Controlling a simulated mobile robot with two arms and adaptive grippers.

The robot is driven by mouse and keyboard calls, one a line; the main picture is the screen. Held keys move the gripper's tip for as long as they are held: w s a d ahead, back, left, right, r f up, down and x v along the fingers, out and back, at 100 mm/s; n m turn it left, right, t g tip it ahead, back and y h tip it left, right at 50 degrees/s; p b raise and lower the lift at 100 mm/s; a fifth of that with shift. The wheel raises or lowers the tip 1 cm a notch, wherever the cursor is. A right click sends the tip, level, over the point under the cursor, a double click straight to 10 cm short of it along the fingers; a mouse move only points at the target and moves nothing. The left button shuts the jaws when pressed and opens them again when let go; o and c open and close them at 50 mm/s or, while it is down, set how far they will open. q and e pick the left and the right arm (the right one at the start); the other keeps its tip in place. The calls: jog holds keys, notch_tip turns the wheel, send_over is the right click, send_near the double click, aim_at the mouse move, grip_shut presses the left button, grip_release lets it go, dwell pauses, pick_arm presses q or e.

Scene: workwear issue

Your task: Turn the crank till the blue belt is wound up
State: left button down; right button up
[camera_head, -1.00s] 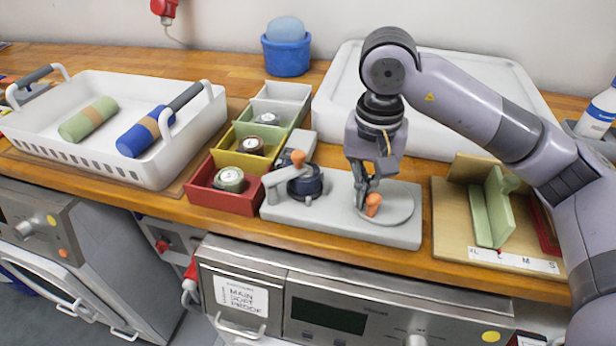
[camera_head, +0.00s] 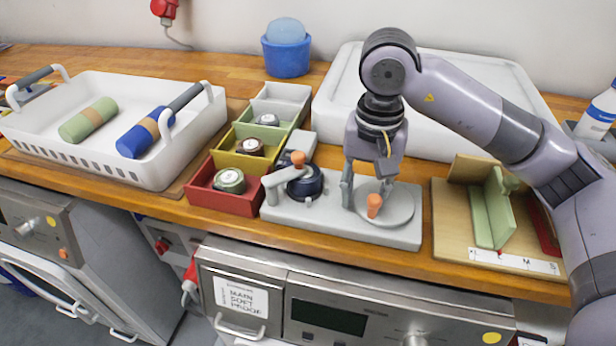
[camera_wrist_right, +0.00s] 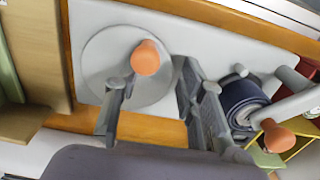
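A light grey winder plate (camera_head: 330,218) lies near the counter's front edge. On its right part is a round grey disc (camera_head: 400,208) with an upright orange knob (camera_head: 374,205), the crank's handle by its look. On its left part is a dark blue belt coil (camera_head: 308,184) under a grey arm with a second orange knob (camera_head: 298,158). My right gripper (camera_head: 366,196) is open, its fingers down at the disc's knob. In the right wrist view the knob (camera_wrist_right: 146,57) stands just beyond the open fingertips, with the coil (camera_wrist_right: 240,100) to the right. My left gripper is out of view.
Left of the winder are red (camera_head: 220,201), yellow, green and grey bins, several holding rolled belts. A white basket (camera_head: 150,175) with two rolls stands farther left. A wooden board (camera_head: 450,225) with a green upright is at the right; a large white tray (camera_head: 335,112) is behind.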

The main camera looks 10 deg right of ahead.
notch_tip(320, 180, up, 8)
jog(key=p, duration=0.5)
jog(key=shift+a, duration=0.35)
jog(key=shift+w, duration=0.1)
